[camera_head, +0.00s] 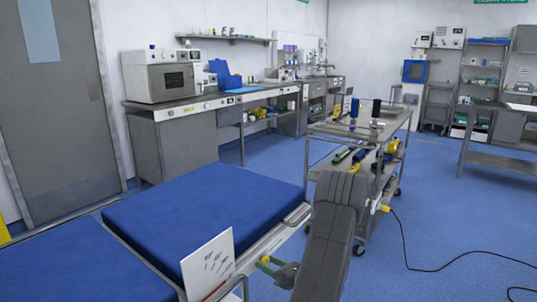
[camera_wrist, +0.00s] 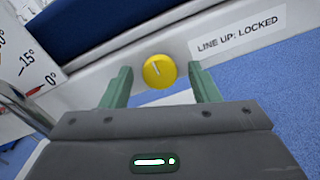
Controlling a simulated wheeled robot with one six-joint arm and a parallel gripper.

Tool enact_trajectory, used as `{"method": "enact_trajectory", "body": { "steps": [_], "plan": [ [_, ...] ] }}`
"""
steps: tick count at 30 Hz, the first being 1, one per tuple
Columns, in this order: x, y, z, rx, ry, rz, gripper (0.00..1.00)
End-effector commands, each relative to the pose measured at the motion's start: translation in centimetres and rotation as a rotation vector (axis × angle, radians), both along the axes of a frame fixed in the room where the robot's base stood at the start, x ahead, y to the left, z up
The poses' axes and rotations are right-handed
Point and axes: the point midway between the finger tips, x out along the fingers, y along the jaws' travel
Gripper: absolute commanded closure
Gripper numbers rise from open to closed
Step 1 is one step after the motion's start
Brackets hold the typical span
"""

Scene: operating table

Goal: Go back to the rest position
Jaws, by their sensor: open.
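My gripper (camera_wrist: 160,88) is open in the wrist view, its two green fingers apart. A round yellow knob (camera_wrist: 158,72) with a pale line on it shows between and just beyond the fingertips, on the white side rail of the operating table. I cannot tell whether the fingers touch it. A label beside it reads "LINE UP: LOCKED" (camera_wrist: 238,35). In the head view, my gripper (camera_head: 268,262) is at the table's right side, low down, beside the blue mattress (camera_head: 215,207). My dark arm hides part of the cart behind it.
A white angle-scale plate (camera_head: 208,266) stands at the table's near edge; it also shows in the wrist view (camera_wrist: 25,55). A metal cart (camera_head: 397,125) with tools stands right behind my arm. A black cable (camera_head: 425,268) lies on the otherwise open blue floor at right.

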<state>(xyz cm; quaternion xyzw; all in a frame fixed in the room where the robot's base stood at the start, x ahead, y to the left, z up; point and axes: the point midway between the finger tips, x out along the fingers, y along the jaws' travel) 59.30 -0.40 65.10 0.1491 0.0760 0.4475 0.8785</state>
Motion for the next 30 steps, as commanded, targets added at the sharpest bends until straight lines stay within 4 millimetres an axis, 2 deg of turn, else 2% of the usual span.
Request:
{"method": "enact_trajectory", "body": {
  "steps": [12, 25, 30],
  "plan": [
    [0.03, -0.01, -0.16, -0.177, -0.243, 0.000, 0.45],
    [0.03, -0.01, 0.01, -0.198, -0.272, 0.000, 0.45],
    [-0.17, 0.25, -0.59, -0.201, -0.267, 0.007, 0.45]
  ]
}}
